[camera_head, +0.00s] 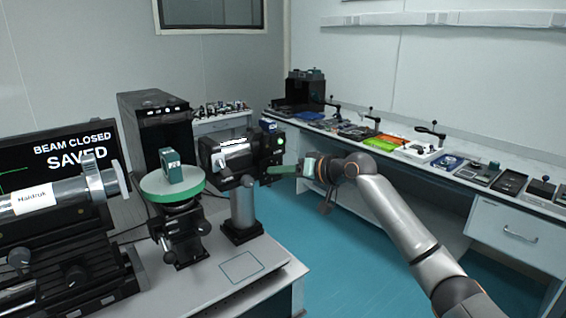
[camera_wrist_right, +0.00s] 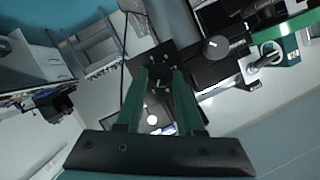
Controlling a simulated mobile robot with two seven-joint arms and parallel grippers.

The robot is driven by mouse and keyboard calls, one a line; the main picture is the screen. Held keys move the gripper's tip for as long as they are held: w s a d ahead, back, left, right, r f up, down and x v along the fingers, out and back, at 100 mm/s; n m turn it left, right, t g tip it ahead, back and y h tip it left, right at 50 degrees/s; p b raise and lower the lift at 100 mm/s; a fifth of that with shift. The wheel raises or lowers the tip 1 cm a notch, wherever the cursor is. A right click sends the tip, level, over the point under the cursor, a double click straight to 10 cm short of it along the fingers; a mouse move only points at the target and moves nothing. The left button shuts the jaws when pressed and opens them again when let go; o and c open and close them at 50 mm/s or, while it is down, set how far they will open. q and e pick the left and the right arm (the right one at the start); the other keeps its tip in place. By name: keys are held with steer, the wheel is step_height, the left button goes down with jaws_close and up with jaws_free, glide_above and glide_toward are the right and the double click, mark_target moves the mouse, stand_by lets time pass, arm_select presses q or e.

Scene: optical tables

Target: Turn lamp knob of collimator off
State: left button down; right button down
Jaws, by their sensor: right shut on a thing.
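The collimator (camera_head: 232,155) is a dark housing on a grey post at the middle of the head view. A small green light glows on its right end. My right gripper (camera_head: 268,175) reaches in from the right, with its green fingers at that end. In the right wrist view, the fingers (camera_wrist_right: 160,82) close on a small dark part at the black end plate (camera_wrist_right: 150,62). I take this part for the lamp knob; the fingertips mostly hide it, so its setting cannot be read. My left gripper is not in view.
A round green-rimmed stage (camera_head: 172,186) with a green block (camera_head: 171,165) stands left of the collimator. A tube labelled Haidruk (camera_head: 50,195) lies further left. A monitor (camera_head: 75,150) reads BEAM CLOSED SAVED. A cluttered bench (camera_head: 505,210) runs along the right wall, with open floor before it.

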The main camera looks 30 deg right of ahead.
steer(key=shift+a+n+h+p, duration=0.2)
steer(key=shift+n+h+p, duration=0.8)
steer(key=shift+n+p, duration=0.4)
steer(key=shift+a+n+h+p, duration=0.2)
steer(key=shift+n+h+p, duration=0.8)
steer(key=shift+n+p, duration=0.35)
steer(key=c, duration=0.5)
jaws_free()
